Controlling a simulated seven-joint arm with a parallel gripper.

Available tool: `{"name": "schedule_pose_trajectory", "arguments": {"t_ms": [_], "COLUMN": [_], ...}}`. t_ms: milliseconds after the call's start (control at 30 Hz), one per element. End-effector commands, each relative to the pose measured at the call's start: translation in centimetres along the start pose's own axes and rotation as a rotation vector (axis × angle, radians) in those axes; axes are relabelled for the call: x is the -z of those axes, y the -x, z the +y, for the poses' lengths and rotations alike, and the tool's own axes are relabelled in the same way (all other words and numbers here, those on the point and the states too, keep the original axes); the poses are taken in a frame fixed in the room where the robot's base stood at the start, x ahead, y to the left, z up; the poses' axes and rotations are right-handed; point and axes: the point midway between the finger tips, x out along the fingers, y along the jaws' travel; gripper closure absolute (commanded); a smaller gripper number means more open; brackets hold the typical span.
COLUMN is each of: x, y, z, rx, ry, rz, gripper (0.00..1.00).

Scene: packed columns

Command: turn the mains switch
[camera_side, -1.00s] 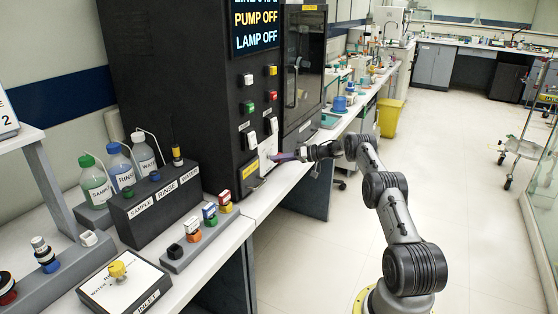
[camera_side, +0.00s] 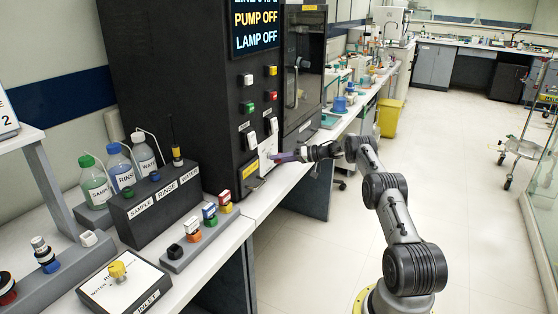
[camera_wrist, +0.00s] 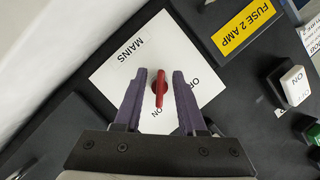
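The mains switch (camera_wrist: 160,87) is a red rotary handle on a white plate (camera_wrist: 118,72) marked MAINS, with position labels partly hidden by my fingers. In the wrist view my gripper (camera_wrist: 161,78) is open, with one purple finger on each side of the red handle and a gap on both sides. I cannot tell how far the fingertips are from the plate. In the side view my gripper (camera_side: 274,158) is at the white plate (camera_side: 267,150) low on the black cabinet's front, and it hides the red handle.
The black cabinet (camera_side: 160,80) has a display (camera_side: 256,28) reading PUMP OFF and LAMP OFF. White rocker switches (camera_side: 251,139) sit beside the plate. A yellow FUSE label (camera_wrist: 248,27) is near it. Bottles (camera_side: 120,170) and a valve box (camera_side: 125,285) stand on the bench at left.

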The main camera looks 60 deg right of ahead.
Motion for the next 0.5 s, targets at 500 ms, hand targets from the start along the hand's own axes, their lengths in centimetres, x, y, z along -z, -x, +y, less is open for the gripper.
{"name": "schedule_pose_trajectory", "arguments": {"t_ms": [500], "x": [1.7], "y": [5.8], "z": [-1.9], "rx": [0.0], "ry": [0.005], "rz": [0.001], "gripper": [0.6]}}
